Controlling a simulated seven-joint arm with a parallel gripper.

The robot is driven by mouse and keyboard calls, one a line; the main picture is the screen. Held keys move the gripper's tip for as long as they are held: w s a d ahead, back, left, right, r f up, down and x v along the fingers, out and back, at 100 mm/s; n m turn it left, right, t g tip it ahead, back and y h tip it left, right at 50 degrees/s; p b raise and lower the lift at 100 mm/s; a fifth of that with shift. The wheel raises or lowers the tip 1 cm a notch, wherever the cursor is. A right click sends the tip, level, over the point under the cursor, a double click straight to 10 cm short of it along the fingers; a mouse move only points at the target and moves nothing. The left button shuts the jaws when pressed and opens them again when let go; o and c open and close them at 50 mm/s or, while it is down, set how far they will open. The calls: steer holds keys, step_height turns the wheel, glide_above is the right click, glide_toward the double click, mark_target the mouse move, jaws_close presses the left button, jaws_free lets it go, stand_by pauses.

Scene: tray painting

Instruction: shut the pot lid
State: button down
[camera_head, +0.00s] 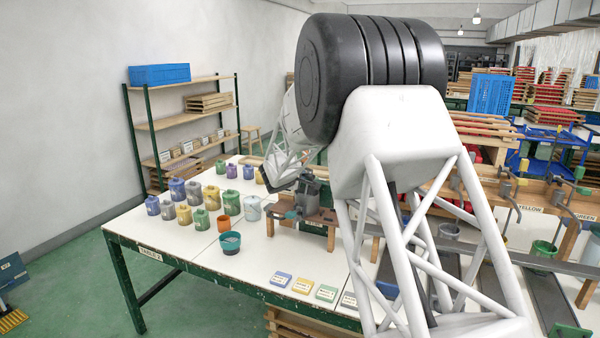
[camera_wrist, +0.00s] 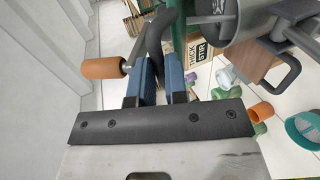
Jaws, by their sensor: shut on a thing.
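In the wrist view my gripper (camera_wrist: 162,66) has its two blue fingers shut on a dark curved handle (camera_wrist: 160,34), which looks like the lid's handle. The grey metal pot (camera_wrist: 248,55) is just right of the fingers, cut off by the frame's top, with a dark looped side handle. In the head view the pot (camera_head: 307,193) is small and grey on a brown wooden stand (camera_head: 318,214). My gripper's dark end reaches it from the left. The lid's angle and the pot's rim cannot be made out clearly.
An orange cylindrical grip on a rod (camera_wrist: 102,68) is left of the fingers. Several lidded coloured jars (camera_head: 183,213) stand on the white table (camera_head: 190,248) at left. An orange cup (camera_head: 223,223) and a teal-rimmed bowl (camera_head: 230,243) are in front. Small coloured blocks (camera_head: 303,286) lie near the front edge.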

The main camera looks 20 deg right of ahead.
steer(key=shift+t+h, duration=0.5)
steer(key=shift+h, duration=0.2)
steer(key=shift+s+a+f, duration=0.25)
steer(key=shift+s+f, duration=0.05)
steer(key=shift+f, duration=0.95)
steer(key=shift+s+a+f, duration=0.3)
steer(key=shift+f, duration=0.9)
steer(key=shift+s+a+f, duration=0.25)
steer(key=shift+s+f, duration=0.05)
steer(key=shift+f, duration=0.95)
steer(key=c, duration=1.1)
jaws_free()
steer(key=shift+c, duration=0.2)
steer(key=shift+a+r, duration=0.1)
steer(key=v, duration=0.7)
steer(key=shift+s+a, duration=0.2)
steer(key=shift+s, duration=0.15)
